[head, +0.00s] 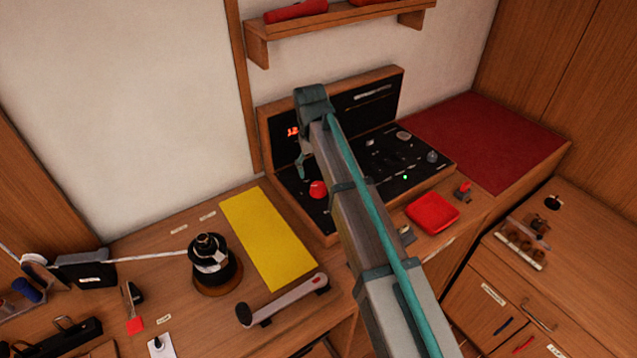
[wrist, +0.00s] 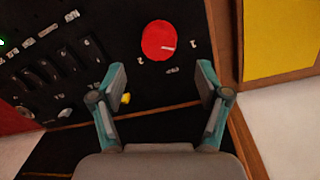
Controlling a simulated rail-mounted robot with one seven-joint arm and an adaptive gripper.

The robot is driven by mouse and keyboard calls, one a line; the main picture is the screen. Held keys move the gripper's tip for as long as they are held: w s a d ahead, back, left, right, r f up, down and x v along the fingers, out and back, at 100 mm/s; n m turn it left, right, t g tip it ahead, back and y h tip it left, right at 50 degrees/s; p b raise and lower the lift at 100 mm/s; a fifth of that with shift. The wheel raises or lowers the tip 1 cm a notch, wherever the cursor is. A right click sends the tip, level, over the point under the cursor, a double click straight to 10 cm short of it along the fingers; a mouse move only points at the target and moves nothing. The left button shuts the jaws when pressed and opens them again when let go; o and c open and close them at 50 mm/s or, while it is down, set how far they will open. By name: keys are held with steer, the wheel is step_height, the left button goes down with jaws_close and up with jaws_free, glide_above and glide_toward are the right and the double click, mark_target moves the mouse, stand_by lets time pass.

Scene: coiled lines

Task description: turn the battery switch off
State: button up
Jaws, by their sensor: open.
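The battery switch looks to be the round red knob (head: 318,189) on the black panel (head: 333,225), at the panel's left front in the head view. In the wrist view the red knob (wrist: 158,41) shows a short white mark on its right part, with small white marks on the panel around it. My gripper (wrist: 162,76) is open and empty. Its fingertips stand apart to the lower left and lower right of the knob in that view, not closed on it. In the head view my arm hides part of the panel, and one teal finger shows above the knob.
The panel's wooden frame (head: 266,130) rises behind. A row of dark switches (wrist: 45,72) and a small yellow part (wrist: 126,98) are near. A yellow mat (head: 268,238), a winch (head: 211,262) and a crank handle (head: 285,301) lie left. A red box (head: 432,212) stands right.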

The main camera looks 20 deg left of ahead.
mark_target(318, 185)
steer(key=f+p, duration=0.1)
steer(key=f, duration=0.2)
steer(key=f+p, duration=0.1)
steer(key=f, duration=0.3)
steer(key=shift+w+d+f, duration=0.1)
steer(key=shift+w+d, duration=0.05)
steer(key=shift+d, duration=0.05)
steer(key=c, duration=1.2)
steer(key=shift+o, duration=0.2)
steer(key=shift+m, duration=0.4)
steer(key=m+b, duration=0.2)
steer(key=m, duration=0.3)
steer(key=shift+w, duration=0.1)
steer(key=m, duration=0.6)
steer(key=shift+g+b, duration=0.3)
steer(key=shift+b, duration=0.1)
